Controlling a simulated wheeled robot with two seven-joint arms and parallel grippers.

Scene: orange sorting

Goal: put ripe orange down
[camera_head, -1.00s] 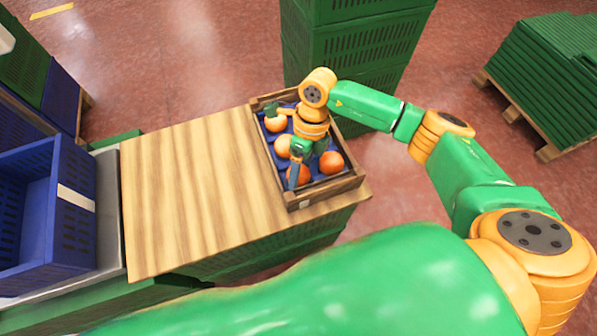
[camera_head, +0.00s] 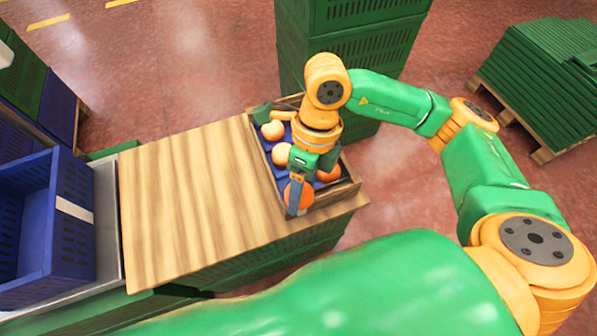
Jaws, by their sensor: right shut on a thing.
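My right gripper (camera_head: 297,196) is shut on a ripe orange (camera_head: 306,194), at the near left corner of a wooden crate (camera_head: 347,190) with a blue liner. The held orange overlaps the crate's near wall in the picture and looks lifted, though its exact height is hard to tell. Paler oranges lie in the crate, one at the back (camera_head: 272,131) and one in the middle (camera_head: 281,154). A deeper orange one (camera_head: 330,174) sits at the right, partly hidden by my gripper. My wrist covers part of the crate. My left gripper is out of view.
The wooden tabletop (camera_head: 190,200) left of the crate is bare. A blue bin (camera_head: 75,230) stands at the far left. Green stacked crates (camera_head: 350,50) rise behind the wooden crate. A pallet of green crates (camera_head: 545,80) stands at the far right.

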